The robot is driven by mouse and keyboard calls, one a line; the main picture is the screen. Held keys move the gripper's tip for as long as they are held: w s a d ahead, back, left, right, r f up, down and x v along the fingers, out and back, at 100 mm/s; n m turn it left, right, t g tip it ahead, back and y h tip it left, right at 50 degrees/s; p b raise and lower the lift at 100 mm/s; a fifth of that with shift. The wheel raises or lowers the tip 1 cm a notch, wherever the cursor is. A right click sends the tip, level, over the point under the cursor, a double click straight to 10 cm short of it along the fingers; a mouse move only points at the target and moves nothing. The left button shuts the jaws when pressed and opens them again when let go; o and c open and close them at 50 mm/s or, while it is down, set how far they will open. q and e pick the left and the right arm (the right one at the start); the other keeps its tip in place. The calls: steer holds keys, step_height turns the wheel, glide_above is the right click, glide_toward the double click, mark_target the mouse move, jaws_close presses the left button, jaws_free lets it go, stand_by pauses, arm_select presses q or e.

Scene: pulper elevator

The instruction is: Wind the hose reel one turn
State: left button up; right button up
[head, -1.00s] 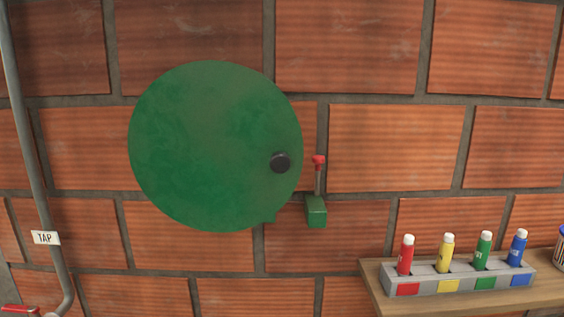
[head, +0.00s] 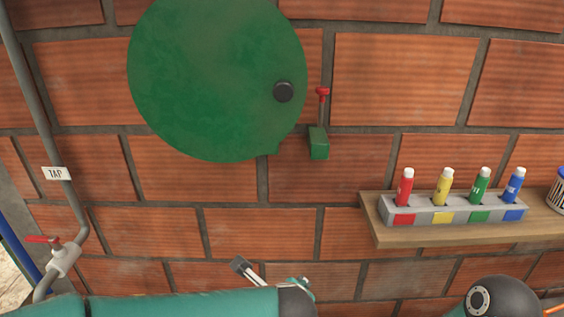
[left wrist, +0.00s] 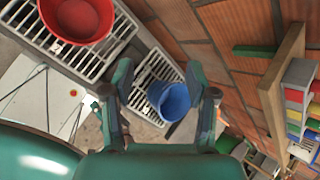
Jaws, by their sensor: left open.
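The hose reel is a large green disc (head: 210,85) on the brick wall, its top cut off by the head view's edge. A round black knob (head: 283,92) sits near its right rim. Just right of it is a small green block (head: 319,143) with an upright red-tipped lever (head: 322,92). My left arm lies along the bottom of the head view, below the reel and apart from it. My left gripper (left wrist: 160,78) is open and empty in the left wrist view, its fingers spread over the floor area. My right gripper is not in view.
A shelf (head: 400,238) at right holds a grey rack (head: 460,209) of several coloured bottles. A pipe with a TAP label (head: 57,174) and red-handled valve (head: 62,258) is at left. The left wrist view shows a red bucket (left wrist: 78,18), a blue bucket (left wrist: 168,103) and floor grates (left wrist: 105,50).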

arm_select(q)
step_height(320, 180, up, 20)
steer(key=s+d+m+t, duration=0.2)
steer(key=m+t, duration=0.2)
steer(key=t, duration=0.6)
glide_toward(283, 96)
steer(key=shift+m+y, duration=0.3)
steer(key=shift+m, duration=0.1)
steer(key=w+p, duration=0.2)
steer(key=w, duration=0.3)
steer(key=w+p, duration=0.2)
steer(key=w, duration=0.3)
steer(key=shift+w+d, duration=0.2)
jaws_close()
